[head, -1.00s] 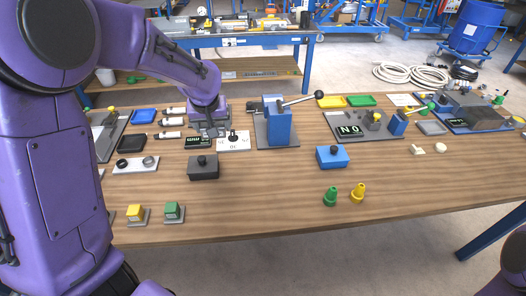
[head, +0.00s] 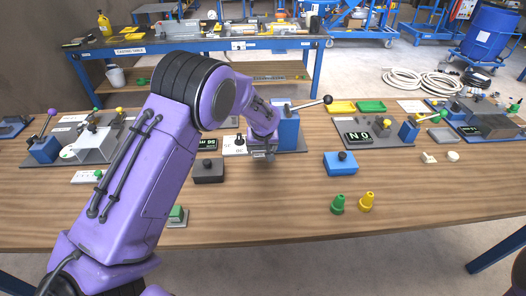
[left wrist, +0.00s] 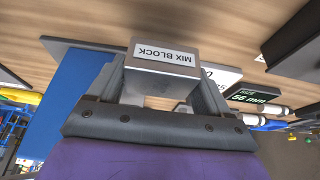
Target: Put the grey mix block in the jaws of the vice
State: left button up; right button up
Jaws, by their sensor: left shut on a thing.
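The grey mix block (left wrist: 163,55), labelled MIX BLOCK, is between the fingers of my left gripper (left wrist: 170,90). In the head view my left gripper (head: 262,152) is at the near left side of the vice, and the block is hard to make out there. The vice (head: 289,133) is a blue body on a grey base plate, with a lever ending in a black knob (head: 328,99). In the left wrist view the blue vice (left wrist: 75,110) is at the left. My arm partly covers it in the head view; its jaws cannot be made out. My right gripper is not in view.
A dark knobbed block (head: 209,172) and a blue knobbed block (head: 341,165) stand on the wooden table. A white card (head: 233,147) lies left of the vice.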

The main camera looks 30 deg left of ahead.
aim_at(263, 155)
pick_arm(q)
jog(key=f, duration=0.1)
jog(key=f+p, duration=0.2)
jog(key=shift+w+d+f, duration=0.15)
jog(key=shift+w+d, duration=0.05)
jog(key=shift+w, duration=0.05)
jog(key=shift+f, duration=0.25)
jog(key=shift+f, duration=0.1)
jog(key=o, duration=1.3)
jog(key=shift+c, duration=0.2)
